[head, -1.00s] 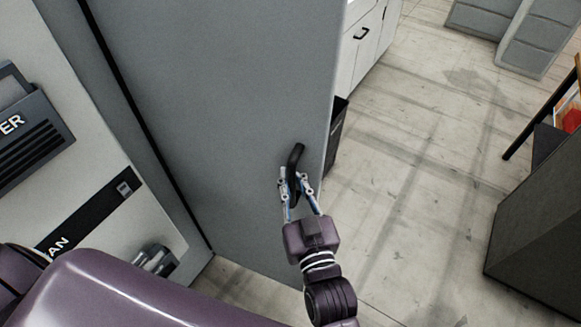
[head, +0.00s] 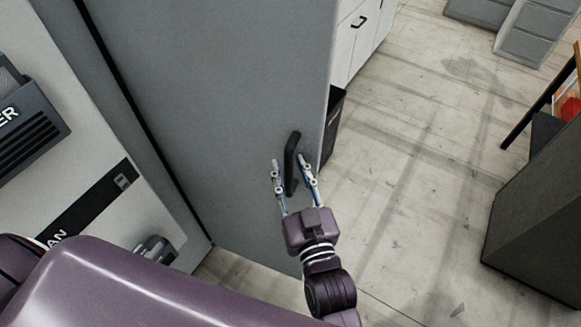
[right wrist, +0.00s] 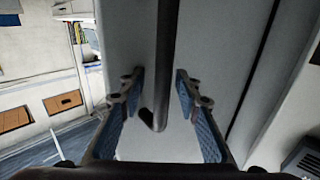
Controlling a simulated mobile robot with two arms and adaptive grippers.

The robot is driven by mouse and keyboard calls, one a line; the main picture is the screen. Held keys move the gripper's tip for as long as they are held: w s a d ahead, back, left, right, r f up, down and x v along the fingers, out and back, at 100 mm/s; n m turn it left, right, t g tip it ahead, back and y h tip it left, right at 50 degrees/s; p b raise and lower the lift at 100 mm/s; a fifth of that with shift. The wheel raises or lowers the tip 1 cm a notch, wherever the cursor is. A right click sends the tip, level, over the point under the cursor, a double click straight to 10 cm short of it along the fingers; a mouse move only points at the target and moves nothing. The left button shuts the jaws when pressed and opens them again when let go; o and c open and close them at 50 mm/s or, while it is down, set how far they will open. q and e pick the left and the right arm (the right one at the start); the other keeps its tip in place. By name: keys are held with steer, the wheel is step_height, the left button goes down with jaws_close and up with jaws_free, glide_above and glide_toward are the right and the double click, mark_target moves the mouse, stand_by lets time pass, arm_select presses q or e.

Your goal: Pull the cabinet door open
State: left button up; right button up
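The grey cabinet door (head: 220,110) stands tall in the middle of the head view, with a dark bar handle (head: 291,162) near its right edge. My right gripper (head: 290,165) is open, with one finger on each side of the handle's lower part and visible gaps to it. In the right wrist view the handle (right wrist: 162,70) hangs between the spread fingers of the right gripper (right wrist: 158,85), and the door (right wrist: 215,40) is behind it. My left gripper is not in view.
A machine panel (head: 95,200) with dark fittings is at the left. White drawers (head: 355,40) and a dark bin (head: 333,125) stand behind the door's right edge. Open concrete floor (head: 430,150) lies to the right, with a dark grey block (head: 540,220) at the far right.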

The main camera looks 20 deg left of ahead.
steer(key=v, duration=1.2)
steer(key=shift+w+d, duration=0.1)
